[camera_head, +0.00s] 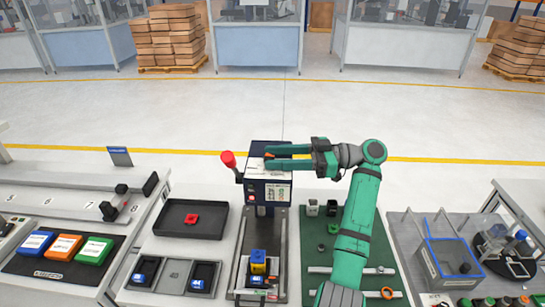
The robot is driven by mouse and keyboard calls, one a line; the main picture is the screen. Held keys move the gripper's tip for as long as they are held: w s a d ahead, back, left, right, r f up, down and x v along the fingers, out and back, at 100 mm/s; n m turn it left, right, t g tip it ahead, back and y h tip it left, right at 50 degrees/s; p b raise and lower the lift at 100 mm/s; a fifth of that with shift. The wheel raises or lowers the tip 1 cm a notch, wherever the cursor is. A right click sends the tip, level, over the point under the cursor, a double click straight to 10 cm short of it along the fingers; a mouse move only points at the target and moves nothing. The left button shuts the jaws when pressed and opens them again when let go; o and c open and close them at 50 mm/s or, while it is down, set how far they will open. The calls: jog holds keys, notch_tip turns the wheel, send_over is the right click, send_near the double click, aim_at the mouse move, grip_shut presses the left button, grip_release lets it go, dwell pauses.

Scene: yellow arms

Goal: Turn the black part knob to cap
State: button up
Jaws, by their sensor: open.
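I cannot tell for sure which knob is the black part knob. Small black knob-like pieces show on the grey rail unit at the left, one of them near its front (107,210). A dark machine (254,200) with a labelled front panel and a red ball lever (228,158) stands at the centre. My gripper (269,158) is open and empty, reaching left across the top of this machine. Its fingers hide part of the machine's top; I cannot tell whether they touch it. No marking that reads "cap" is legible.
A yellow and blue part (258,262) sits on the track before the machine. A black tray (191,219) holds a red piece. Blue, orange and green boxes lie at left. A blue-rimmed bin (446,265) stands at right.

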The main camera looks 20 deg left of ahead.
jog(key=v, duration=0.9)
